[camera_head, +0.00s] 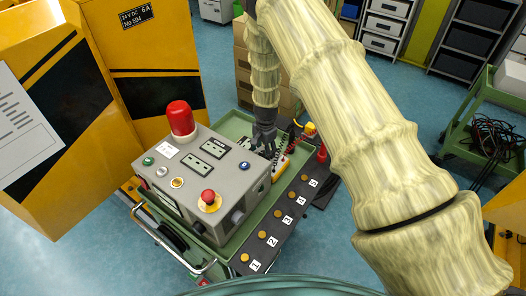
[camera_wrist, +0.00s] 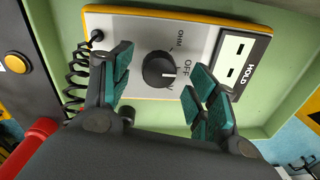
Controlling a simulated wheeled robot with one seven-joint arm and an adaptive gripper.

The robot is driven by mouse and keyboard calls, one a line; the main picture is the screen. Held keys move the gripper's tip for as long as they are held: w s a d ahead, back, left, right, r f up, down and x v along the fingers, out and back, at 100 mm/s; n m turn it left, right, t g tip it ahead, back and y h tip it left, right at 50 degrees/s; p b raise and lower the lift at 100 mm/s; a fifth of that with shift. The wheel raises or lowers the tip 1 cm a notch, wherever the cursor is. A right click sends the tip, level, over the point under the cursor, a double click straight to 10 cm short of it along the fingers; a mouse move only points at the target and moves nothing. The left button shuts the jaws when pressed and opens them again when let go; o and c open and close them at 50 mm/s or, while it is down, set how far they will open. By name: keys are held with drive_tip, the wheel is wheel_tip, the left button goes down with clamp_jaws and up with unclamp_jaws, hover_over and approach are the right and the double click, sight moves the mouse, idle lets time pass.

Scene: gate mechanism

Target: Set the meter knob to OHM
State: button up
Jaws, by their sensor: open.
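The meter (camera_wrist: 140,30) is a pale panel with a yellow rim, and its black round knob (camera_wrist: 158,69) shows in the wrist view. The knob's white mark appears to point right, toward the OFF label (camera_wrist: 188,76). The OHM label (camera_wrist: 181,38) is above and right of the knob. My gripper (camera_wrist: 160,62) is open, with one green-padded finger on each side of the knob and visible gaps between. In the head view my gripper (camera_head: 266,146) reaches down over the meter (camera_head: 281,166), largely hiding its face.
The meter lies in a green cart tray (camera_wrist: 160,113), beside a grey control box (camera_head: 205,165) with a red lamp (camera_head: 180,117). A black coiled cord (camera_wrist: 75,75) runs along the meter's left side. Numbered yellow buttons (camera_head: 262,234) line the cart's front edge.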

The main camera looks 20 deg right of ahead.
drive_tip(key=shift+f, duration=0.9)
drive_tip(key=c, duration=1)
